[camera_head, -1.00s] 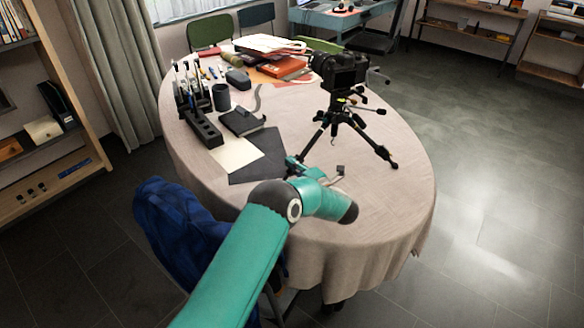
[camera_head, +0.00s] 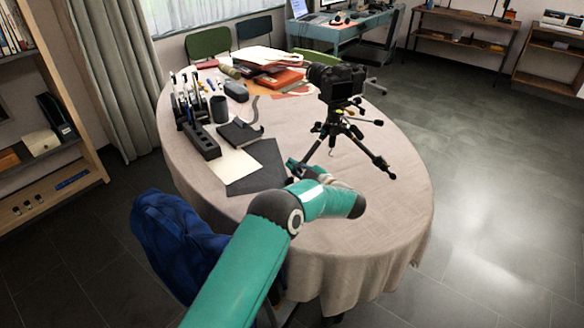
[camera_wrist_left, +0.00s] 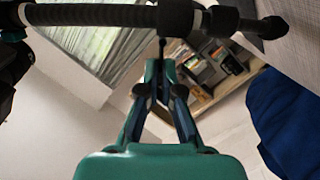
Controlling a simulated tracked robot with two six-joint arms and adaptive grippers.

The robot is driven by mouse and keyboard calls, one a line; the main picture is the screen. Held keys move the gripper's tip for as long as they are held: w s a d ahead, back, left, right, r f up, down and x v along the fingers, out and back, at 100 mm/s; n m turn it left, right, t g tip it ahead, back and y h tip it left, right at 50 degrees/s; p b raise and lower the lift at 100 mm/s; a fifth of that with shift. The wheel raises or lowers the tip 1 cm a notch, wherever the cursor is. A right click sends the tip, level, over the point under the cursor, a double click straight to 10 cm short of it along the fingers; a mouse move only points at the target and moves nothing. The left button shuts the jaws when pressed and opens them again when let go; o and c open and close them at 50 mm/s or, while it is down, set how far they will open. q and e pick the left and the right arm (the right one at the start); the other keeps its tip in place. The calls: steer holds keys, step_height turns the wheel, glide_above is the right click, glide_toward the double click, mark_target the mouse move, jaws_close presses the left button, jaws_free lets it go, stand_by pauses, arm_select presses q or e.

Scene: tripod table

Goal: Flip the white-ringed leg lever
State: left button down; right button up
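The black tripod (camera_head: 338,130) stands on the round table with a camera (camera_head: 338,80) on top. My left gripper (camera_head: 293,166) is by the lower end of its left front leg (camera_head: 313,150). A thin dark piece (camera_wrist_left: 162,48), possibly the lever, hangs from the leg just beyond the fingertips (camera_wrist_left: 160,68). The fingers converge and look shut; contact with that piece cannot be told. My right gripper is not in view.
The cloth-covered table (camera_head: 385,215) is clear at the front right. A dark sheet (camera_head: 258,165), a pen rack (camera_head: 195,125) and a cup (camera_head: 219,109) are on the left. A blue garment (camera_head: 170,235) hangs at the table's near left side.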

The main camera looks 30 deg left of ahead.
arm_select(q)
steer(key=shift+w+d+r+m, duration=0.15)
steer(key=shift+w+r+m, duration=0.25)
steer(key=shift+m, duration=0.6)
steer(key=c, duration=1.7)
jaws_free()
steer(key=shift+o, duration=0.2)
steer(key=shift+f, duration=0.1)
steer(key=v, duration=1.2)
steer(key=shift+w+p, duration=0.1)
steer(key=shift+p, duration=0.2)
